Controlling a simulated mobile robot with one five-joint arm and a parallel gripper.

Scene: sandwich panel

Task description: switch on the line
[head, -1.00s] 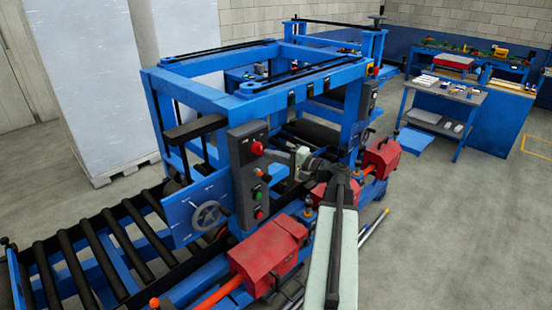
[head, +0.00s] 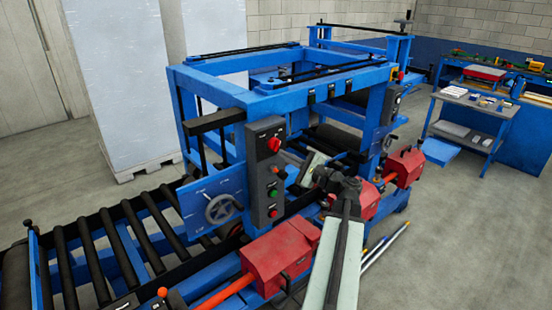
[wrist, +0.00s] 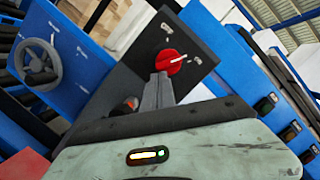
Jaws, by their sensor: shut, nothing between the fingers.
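A dark control box (head: 262,182) stands upright on the blue machine frame. A red rotary knob (head: 274,145) sits near its top, with an orange-red control, a green button (head: 274,193) and a red button (head: 272,213) below. In the wrist view, the red knob (wrist: 168,62) carries a white mark pointing right in the picture. My gripper (wrist: 160,82) is shut and empty, its tips just below the knob in that picture. Contact cannot be told. A red control (wrist: 130,103) is partly hidden beside my fingers. In the head view, my gripper is small and close to the box's right side.
A handwheel (head: 222,208) on a blue plate is left of the box. Red motor housings (head: 280,255) line the machine's near side. A roller conveyor (head: 95,250) runs off to the left. Open floor (head: 455,240) lies at the right.

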